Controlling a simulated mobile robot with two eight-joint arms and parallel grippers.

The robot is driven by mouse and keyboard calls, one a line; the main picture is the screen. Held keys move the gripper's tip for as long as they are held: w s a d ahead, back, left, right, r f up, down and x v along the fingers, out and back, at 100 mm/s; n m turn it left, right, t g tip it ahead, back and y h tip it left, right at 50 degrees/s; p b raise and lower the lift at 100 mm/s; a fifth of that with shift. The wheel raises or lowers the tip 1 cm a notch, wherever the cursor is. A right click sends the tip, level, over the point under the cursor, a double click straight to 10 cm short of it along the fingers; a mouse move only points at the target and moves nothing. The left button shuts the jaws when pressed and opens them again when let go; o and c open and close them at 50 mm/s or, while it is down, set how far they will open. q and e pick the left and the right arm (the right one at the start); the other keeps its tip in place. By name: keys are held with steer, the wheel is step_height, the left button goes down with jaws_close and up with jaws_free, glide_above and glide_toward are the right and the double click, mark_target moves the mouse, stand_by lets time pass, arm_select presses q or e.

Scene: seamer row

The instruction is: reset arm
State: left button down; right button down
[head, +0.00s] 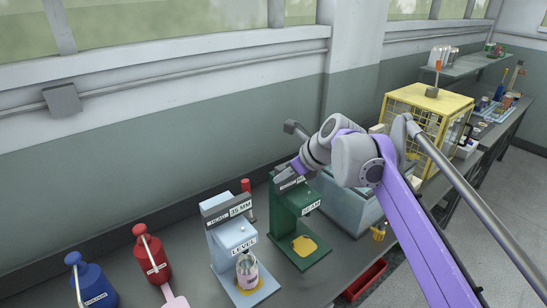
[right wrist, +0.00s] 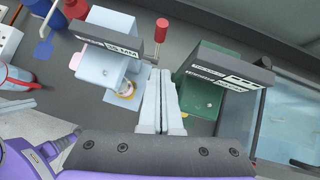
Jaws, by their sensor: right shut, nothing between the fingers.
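My right gripper (head: 284,176) reaches in from the right on the purple arm, its fingers above the green machine (head: 312,248) labelled SEAM. In the right wrist view its two pale fingers (right wrist: 160,98) are shut together and empty. They point into the gap between the light-blue machine (right wrist: 106,68) and the green machine, which also shows there (right wrist: 207,96). In the head view the light-blue machine (head: 222,240), labelled LEVEL, has a can (head: 247,270) standing on its base. The green machine has a yellow patch on its base and no can in sight. My left gripper is not in view.
A red-knobbed lever (head: 246,186) stands behind the machines. Red (head: 152,257) and blue (head: 92,284) dispensers are at the left. A grey-blue basin (head: 345,209) and yellow cage (head: 430,98) stand to the right. A red tray (head: 366,279) is at the bench's front.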

steer(key=s+d+f+n+h, duration=0.2)
steer(key=s+d+f+n, duration=0.3)
steer(key=s, duration=0.5)
steer(key=s+d+f+n+h, duration=0.2)
steer(key=s+d+f+n, duration=0.3)
steer(key=s+f+n, duration=0.5)
steer(key=s+d+f+n+h, duration=0.2)
steer(key=s+d+f+n, duration=0.2)
steer(key=s+f+n, duration=0.4)
steer(key=s+n, duration=0.3)
steer(key=shift+s+d, duration=0.15)
steer(key=shift+d, duration=0.25)
